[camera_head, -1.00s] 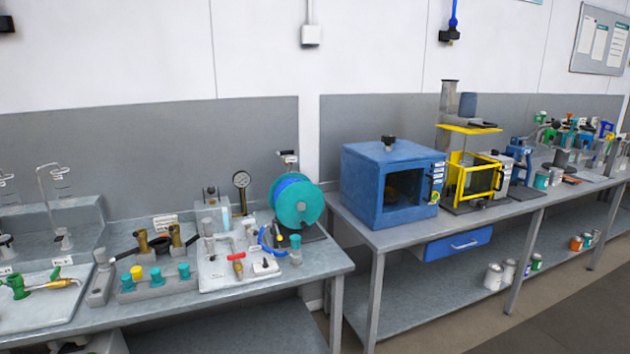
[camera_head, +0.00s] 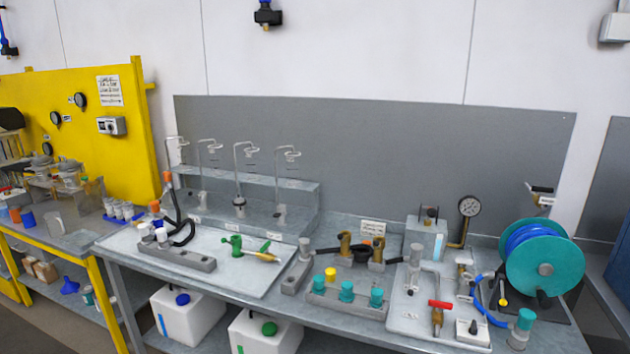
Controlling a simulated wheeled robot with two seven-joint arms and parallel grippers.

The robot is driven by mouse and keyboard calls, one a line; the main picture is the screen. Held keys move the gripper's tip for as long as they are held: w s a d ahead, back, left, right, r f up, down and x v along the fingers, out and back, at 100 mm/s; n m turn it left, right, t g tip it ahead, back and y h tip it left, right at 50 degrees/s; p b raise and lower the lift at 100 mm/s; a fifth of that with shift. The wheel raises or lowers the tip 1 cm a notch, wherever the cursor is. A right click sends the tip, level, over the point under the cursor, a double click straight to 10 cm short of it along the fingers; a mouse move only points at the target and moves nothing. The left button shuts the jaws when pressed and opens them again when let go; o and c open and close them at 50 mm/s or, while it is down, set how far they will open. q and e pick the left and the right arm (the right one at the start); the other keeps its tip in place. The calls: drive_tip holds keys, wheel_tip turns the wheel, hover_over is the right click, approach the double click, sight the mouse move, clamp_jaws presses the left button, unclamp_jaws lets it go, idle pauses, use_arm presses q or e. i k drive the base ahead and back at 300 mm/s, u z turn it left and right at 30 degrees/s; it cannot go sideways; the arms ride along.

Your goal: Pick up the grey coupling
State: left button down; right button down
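A grey cylindrical piece (camera_head: 305,248) stands upright at the back end of a small grey block (camera_head: 296,277) near the middle of the bench; it may be the grey coupling, but I cannot tell for sure. Neither of my grippers is in view.
The metal bench also holds a white tray (camera_head: 135,246) with a green-and-brass valve (camera_head: 250,250), a pressure gauge (camera_head: 469,207) and a teal hose reel (camera_head: 545,262). A yellow panel (camera_head: 135,150) stands at left. White jugs (camera_head: 187,315) sit below the bench.

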sight(304, 243)
drive_tip(key=z, duration=0.05)
drive_tip(key=i, duration=1.1)
drive_tip(key=z, duration=0.6)
